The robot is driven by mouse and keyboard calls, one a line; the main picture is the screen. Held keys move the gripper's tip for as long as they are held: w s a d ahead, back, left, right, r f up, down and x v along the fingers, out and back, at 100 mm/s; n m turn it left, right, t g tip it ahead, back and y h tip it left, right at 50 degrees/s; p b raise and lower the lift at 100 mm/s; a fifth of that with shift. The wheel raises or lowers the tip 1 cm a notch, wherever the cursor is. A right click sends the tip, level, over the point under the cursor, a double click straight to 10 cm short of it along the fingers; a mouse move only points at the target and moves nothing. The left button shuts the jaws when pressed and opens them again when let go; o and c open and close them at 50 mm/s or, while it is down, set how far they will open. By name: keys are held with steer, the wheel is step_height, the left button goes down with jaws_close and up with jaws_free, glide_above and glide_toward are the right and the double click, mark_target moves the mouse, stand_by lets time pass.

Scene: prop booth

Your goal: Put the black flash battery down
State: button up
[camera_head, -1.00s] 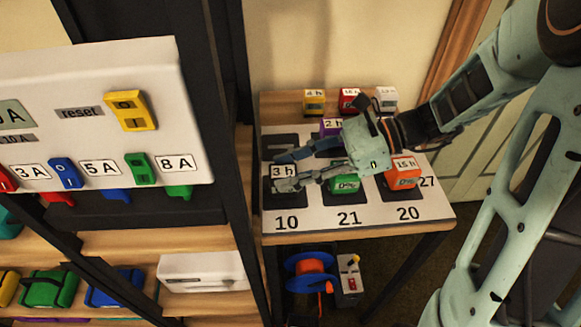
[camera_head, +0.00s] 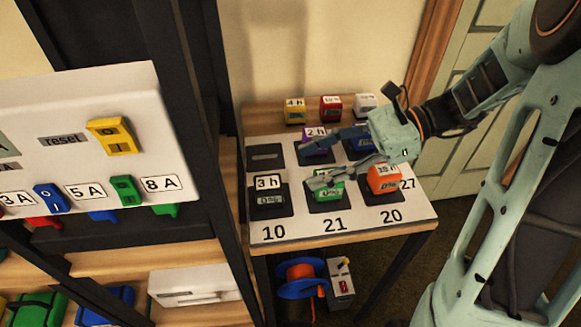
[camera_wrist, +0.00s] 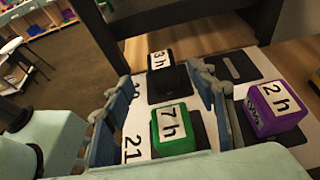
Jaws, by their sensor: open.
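The black flash battery (camera_head: 268,192), labelled "3 h" with a "0%" display, stands upright on the dark pad above the number 10. It also shows in the wrist view (camera_wrist: 161,72), beyond my fingertips. My gripper (camera_head: 307,166) is open, with its fingers pointing left toward the black battery and apart from it. In the wrist view the two fingers (camera_wrist: 167,80) are spread, with nothing gripped. The green battery (camera_wrist: 174,130), labelled "7 h", stands on pad 21 below the open fingers. In the head view the lower finger partly covers it.
An orange battery (camera_head: 383,180) stands on pad 20, and a purple one (camera_wrist: 276,110), "2 h", is close beside my finger. A blue battery is partly hidden by my gripper. Yellow, red and white batteries line the back. A dark shelf post (camera_head: 215,150) and white panel stand left.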

steer(key=shift+v, duration=1.65)
